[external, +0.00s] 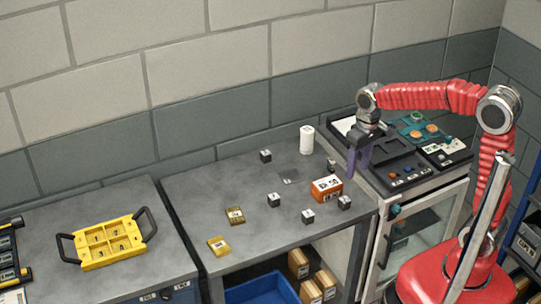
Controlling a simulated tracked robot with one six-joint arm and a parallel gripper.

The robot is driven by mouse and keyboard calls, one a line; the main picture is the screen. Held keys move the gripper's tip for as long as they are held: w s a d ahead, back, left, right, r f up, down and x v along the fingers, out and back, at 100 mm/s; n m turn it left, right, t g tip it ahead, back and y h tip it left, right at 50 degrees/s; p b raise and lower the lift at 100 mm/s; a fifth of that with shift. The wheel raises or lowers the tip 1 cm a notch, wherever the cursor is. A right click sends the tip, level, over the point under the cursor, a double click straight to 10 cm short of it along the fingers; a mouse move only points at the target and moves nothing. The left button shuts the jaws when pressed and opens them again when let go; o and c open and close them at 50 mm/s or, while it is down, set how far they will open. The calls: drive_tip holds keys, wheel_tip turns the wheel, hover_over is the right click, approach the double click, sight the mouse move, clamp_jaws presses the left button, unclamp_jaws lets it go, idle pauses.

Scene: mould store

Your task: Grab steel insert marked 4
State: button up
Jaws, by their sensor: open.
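Several small dark cubes with pale marked tops, which look like the steel inserts, stand apart on the grey table. One insert (265,156) is at the back, another (273,200) near the middle. Two more, a front insert (308,216) and a right-hand insert (344,203), are near the front right. A further insert (331,166) is at the back right, close to my gripper in the picture. The marks are too small to read, so I cannot tell which is 4. My gripper (357,168) is open and empty, pointing down near the table's right side.
An orange box (327,189) and a white cylinder (307,140) stand on the table (196,197). Two yellowish blocks, one (235,215) and another (219,246), lie front left. A control panel (396,170) is right; a yellow handled tray (108,243) is left.

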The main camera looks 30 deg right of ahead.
drive_tip(key=w+a+f+g, duration=0.2)
drive_tip(key=w+a+f, duration=0.1)
drive_tip(key=a, duration=0.5)
drive_tip(key=w+a+f+g, duration=0.2)
drive_tip(key=w+a, duration=0.1)
drive_tip(key=a, duration=0.5)
drive_tip(key=r+m, duration=0.1)
drive_tip(key=a+r, duration=0.1)
drive_tip(key=r, duration=0.1)
drive_tip(key=r+m, duration=0.1)
drive_tip(key=r, duration=0.1)
drive_tip(key=shift+a+m+g+h, duration=0.25)
drive_tip(key=shift+m+g+h, duration=0.05)
drive_tip(key=shift+g+h, duration=0.1)
drive_tip(key=shift+f, duration=0.1)
hover_over(307, 212)
drive_tip(key=w, duration=0.2)
drive_tip(key=shift+f, duration=3.9)
drive_tip(key=shift+x, duration=2.65)
